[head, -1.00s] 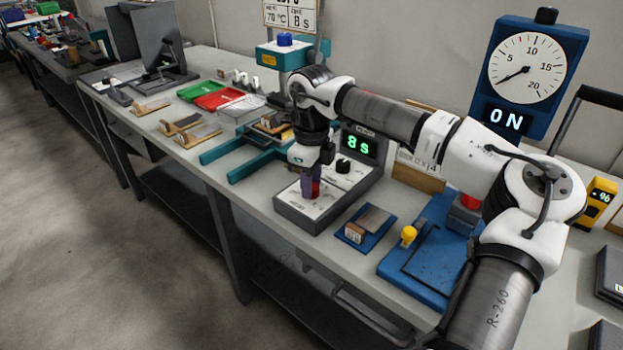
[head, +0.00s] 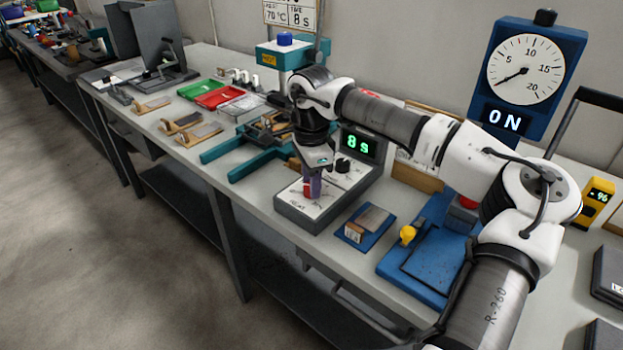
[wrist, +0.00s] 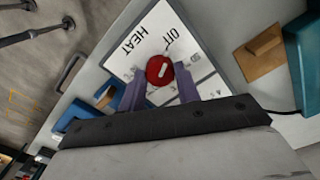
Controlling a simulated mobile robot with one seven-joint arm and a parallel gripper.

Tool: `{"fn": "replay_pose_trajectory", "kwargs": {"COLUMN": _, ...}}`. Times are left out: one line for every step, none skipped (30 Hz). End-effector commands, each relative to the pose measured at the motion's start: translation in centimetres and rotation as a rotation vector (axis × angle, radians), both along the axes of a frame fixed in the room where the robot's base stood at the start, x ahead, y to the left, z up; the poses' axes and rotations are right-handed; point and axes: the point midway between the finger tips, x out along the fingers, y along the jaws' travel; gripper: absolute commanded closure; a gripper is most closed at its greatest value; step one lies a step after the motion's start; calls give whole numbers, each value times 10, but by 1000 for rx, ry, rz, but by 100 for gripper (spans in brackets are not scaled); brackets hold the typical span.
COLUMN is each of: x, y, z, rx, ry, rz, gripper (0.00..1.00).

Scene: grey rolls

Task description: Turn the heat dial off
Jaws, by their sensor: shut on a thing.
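The red heat dial (wrist: 160,69) sits on the white face of the grey control box (head: 300,217). In the wrist view, the words HEAT and OFF are printed beyond it. Its white mark slants up and right, roughly toward the OFF side; I cannot tell if it lines up exactly. My gripper (head: 312,186) points down over the box, its two purple fingers on either side of the dial, shut on it. In the head view the fingers partly hide the dial. A green "8 s" display (head: 358,144) and a black knob (head: 343,165) are on the same box.
A teal press (head: 283,58) with forward arms stands behind the box. Red and green trays (head: 222,95) lie at left.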

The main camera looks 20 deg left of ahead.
Motion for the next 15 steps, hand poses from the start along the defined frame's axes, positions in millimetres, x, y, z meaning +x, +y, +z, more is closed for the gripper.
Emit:
{"fn": "replay_pose_trajectory", "kwargs": {"x": 0, "y": 1, "z": 1, "rx": 5, "ry": -2, "rz": 16, "gripper": 90}}
{"fn": "replay_pose_trajectory", "kwargs": {"x": 0, "y": 1, "z": 1, "rx": 5, "ry": -2, "rz": 23, "gripper": 90}}
{"fn": "replay_pose_trajectory", "kwargs": {"x": 0, "y": 1, "z": 1, "rx": 4, "ry": -3, "rz": 33, "gripper": 90}}
{"fn": "replay_pose_trajectory", "kwargs": {"x": 0, "y": 1, "z": 1, "rx": 4, "ry": -3, "rz": 39, "gripper": 90}}
{"fn": "replay_pose_trajectory", "kwargs": {"x": 0, "y": 1, "z": 1, "rx": 4, "ry": -3, "rz": 44, "gripper": 90}}
{"fn": "replay_pose_trajectory", "kwargs": {"x": 0, "y": 1, "z": 1, "rx": 4, "ry": -3, "rz": 49, "gripper": 90}}
{"fn": "replay_pose_trajectory", "kwargs": {"x": 0, "y": 1, "z": 1, "rx": 4, "ry": -3, "rz": 52, "gripper": 90}}
{"fn": "replay_pose_trajectory", "kwargs": {"x": 0, "y": 1, "z": 1, "rx": 4, "ry": -3, "rz": 54, "gripper": 90}}
{"fn": "replay_pose_trajectory", "kwargs": {"x": 0, "y": 1, "z": 1, "rx": 4, "ry": -3, "rz": 57, "gripper": 90}}
{"fn": "replay_pose_trajectory", "kwargs": {"x": 0, "y": 1, "z": 1, "rx": 4, "ry": -3, "rz": 58, "gripper": 90}}
{"fn": "replay_pose_trajectory", "kwargs": {"x": 0, "y": 1, "z": 1, "rx": 4, "ry": -3, "rz": 59, "gripper": 90}}
{"fn": "replay_pose_trajectory", "kwargs": {"x": 0, "y": 1, "z": 1, "rx": 4, "ry": -3, "rz": 60, "gripper": 90}}
{"fn": "replay_pose_trajectory", "kwargs": {"x": 0, "y": 1, "z": 1, "rx": 4, "ry": -3, "rz": 60, "gripper": 90}}
{"fn": "replay_pose_trajectory", "kwargs": {"x": 0, "y": 1, "z": 1, "rx": 3, "ry": -2, "rz": 60, "gripper": 90}}
{"fn": "replay_pose_trajectory", "kwargs": {"x": 0, "y": 1, "z": 1, "rx": 3, "ry": -2, "rz": 60, "gripper": 90}}
